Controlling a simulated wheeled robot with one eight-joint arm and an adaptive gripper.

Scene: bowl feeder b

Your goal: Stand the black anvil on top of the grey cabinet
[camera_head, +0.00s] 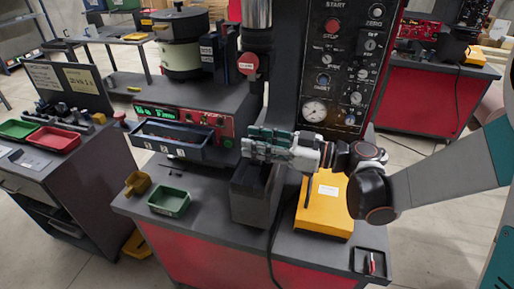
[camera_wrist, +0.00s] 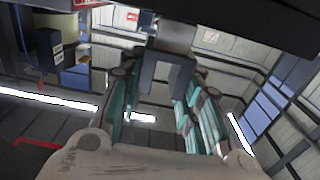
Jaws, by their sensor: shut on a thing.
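The black anvil (camera_head: 255,200) is a dark, tall block on the press table, below the silver ram. My gripper (camera_head: 262,148), with teal-padded fingers, reaches in from the right at its top. In the wrist view, a dark notched piece (camera_wrist: 170,72), apparently the anvil's top, shows between the fingertips of my gripper (camera_wrist: 165,95). The gripper is shut on it; the fingers partly hide the contact. I cannot tell whether the anvil's foot is clear of the table. The grey cabinet (camera_head: 32,182) stands at the left, apart from the press table.
A green tray (camera_head: 17,130) and a red tray (camera_head: 54,139) sit on the cabinet with small dark parts behind them. Around the anvil are a green bin (camera_head: 169,203), a yellow scoop (camera_head: 137,184), a blue bin (camera_head: 172,140) and a yellow box (camera_head: 324,208). The press column stands behind.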

